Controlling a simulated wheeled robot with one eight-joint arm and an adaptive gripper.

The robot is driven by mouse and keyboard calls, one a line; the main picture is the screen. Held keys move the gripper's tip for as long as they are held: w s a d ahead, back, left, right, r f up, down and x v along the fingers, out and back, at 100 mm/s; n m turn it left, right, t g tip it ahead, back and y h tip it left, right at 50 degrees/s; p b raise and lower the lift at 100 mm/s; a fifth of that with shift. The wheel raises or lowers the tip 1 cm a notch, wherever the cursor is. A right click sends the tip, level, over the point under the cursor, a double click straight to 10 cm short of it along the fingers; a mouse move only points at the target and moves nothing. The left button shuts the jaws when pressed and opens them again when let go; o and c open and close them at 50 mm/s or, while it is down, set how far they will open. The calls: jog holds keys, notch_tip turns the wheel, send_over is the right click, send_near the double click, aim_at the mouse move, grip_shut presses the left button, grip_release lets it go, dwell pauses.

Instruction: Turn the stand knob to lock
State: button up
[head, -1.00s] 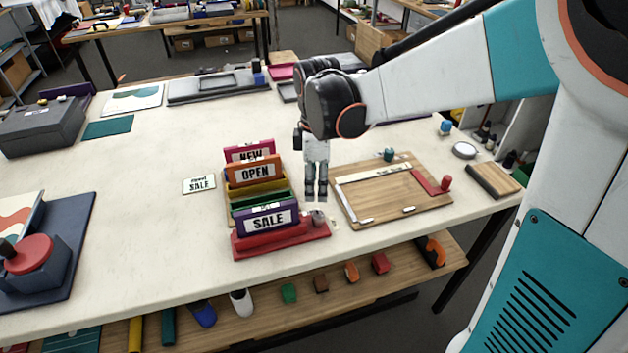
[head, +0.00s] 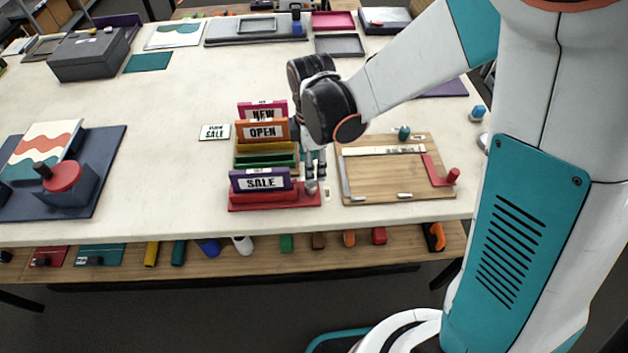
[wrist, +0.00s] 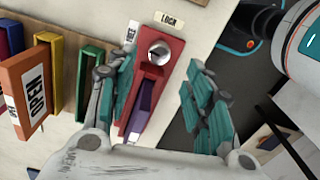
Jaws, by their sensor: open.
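The red stand (head: 275,204) sits near the table's front edge with a purple SALE sign (head: 260,181) upright in it. Its silver knob (wrist: 158,52) is at the stand's end, beside a LOCK label (wrist: 168,21) in the wrist view. My gripper (wrist: 160,66) is open, with its teal-padded fingers on either side of the knob end and visible gaps to the knob. In the head view my gripper (head: 314,178) points down at the stand's right end and partly hides the knob. The knob's exact turn angle is hard to tell.
A rack of coloured signs, with an orange OPEN sign (head: 262,131), stands just behind the stand. A wooden board (head: 385,185) with a red-handled piece lies to the right. A small SALE card (head: 215,132) lies left. The table's front left-middle is clear.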

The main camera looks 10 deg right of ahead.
aim_at(311, 188)
notch_tip(311, 188, down, 9)
jog(key=shift+f+b, duration=0.1)
jog(key=shift+b, duration=0.85)
jog(key=c, duration=1)
